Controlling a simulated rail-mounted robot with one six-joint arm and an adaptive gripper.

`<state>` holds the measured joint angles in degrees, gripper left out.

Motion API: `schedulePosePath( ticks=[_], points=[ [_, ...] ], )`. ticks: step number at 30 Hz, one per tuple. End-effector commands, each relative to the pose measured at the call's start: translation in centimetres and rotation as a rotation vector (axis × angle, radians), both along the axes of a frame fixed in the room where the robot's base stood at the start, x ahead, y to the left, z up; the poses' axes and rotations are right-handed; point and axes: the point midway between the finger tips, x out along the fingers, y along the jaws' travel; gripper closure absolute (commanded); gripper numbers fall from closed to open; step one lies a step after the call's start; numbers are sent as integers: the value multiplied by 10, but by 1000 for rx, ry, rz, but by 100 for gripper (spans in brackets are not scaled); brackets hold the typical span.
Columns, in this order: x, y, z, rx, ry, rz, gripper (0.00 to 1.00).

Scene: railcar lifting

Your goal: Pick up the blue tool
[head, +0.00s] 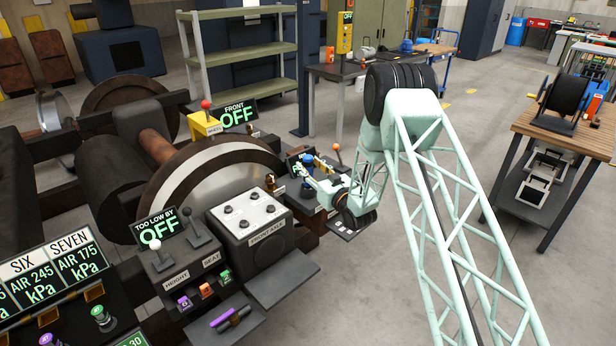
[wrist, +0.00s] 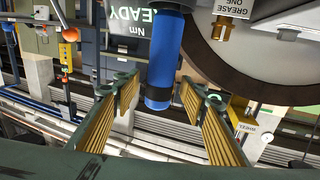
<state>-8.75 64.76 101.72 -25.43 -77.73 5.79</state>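The blue tool (wrist: 166,55) hangs down from the top edge of the wrist view as a blue cylinder with a black band near its rounded lower end. My gripper (wrist: 163,92) is open, with one ribbed yellow finger on each side of the tool's lower end. A gap shows between the tool and each finger. I cannot tell how deep the tool lies between the fingers. In the head view my gripper (head: 318,178) is at the station right of the large wheel. A small blue part (head: 308,159), likely the tool, shows beside it, and the arm hides part of that station.
A grey box (head: 249,222) with a white top stands left of my gripper. An orange-knobbed lever (head: 337,149) stands close behind it. Open floor lies to the right.

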Motion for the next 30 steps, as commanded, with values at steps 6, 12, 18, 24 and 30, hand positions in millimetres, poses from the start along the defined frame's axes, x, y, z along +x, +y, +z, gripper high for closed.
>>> schedulePosePath(
  ticks=[6, 12, 18, 24, 30],
  points=[
    [12, 8, 0, -1, -1, 0, 61],
    [12, 8, 1, -1, -1, 0, 61],
    [12, 8, 1, -1, -1, 0, 61],
    [12, 8, 1, -1, -1, 0, 64],
    [12, 8, 1, -1, -1, 0, 82]
  ],
)
